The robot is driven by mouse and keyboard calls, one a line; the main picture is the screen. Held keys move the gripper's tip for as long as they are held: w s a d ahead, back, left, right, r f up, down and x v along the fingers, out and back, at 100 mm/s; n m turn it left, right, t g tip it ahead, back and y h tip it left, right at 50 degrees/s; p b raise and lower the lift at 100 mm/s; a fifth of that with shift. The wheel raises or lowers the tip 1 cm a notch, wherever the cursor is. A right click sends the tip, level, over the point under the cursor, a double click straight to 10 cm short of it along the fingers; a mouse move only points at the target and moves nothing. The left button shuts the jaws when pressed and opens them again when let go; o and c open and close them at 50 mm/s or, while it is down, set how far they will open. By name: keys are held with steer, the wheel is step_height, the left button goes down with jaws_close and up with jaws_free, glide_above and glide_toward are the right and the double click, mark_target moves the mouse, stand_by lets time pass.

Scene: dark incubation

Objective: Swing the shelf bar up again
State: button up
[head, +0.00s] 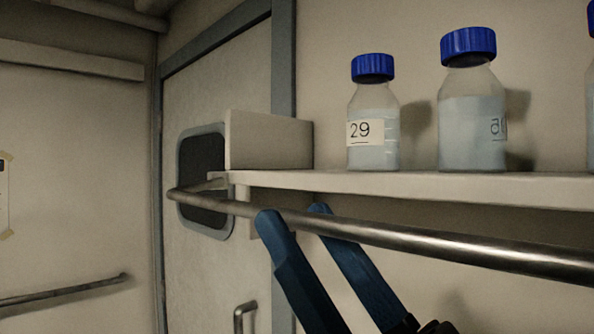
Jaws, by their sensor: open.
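The shelf bar (420,240) is a round metal rod that runs along the front of the white shelf (400,182), a little below the shelf's level in the picture. At its left end it bends back toward the shelf's end. My gripper (294,214) has two blue fingers and is open. It comes up from below at the bar. The left finger overlaps the front of the bar, and the right finger's tip shows just above the bar's upper edge, partly behind it. I cannot tell whether either finger touches the bar. The bar's right end is out of view.
A bottle labelled 29 (373,125) and a larger blue-capped bottle (472,115) stand on the shelf, with another cut off at the right edge. A box-like block (268,140) sits at the shelf's left end. Behind is a door with a dark window (203,165) and handle (244,315).

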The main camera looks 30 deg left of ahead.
steer(key=shift+p+x, duration=0.35)
steer(key=shift+x, duration=0.7)
jaws_close()
stand_by(0.7)
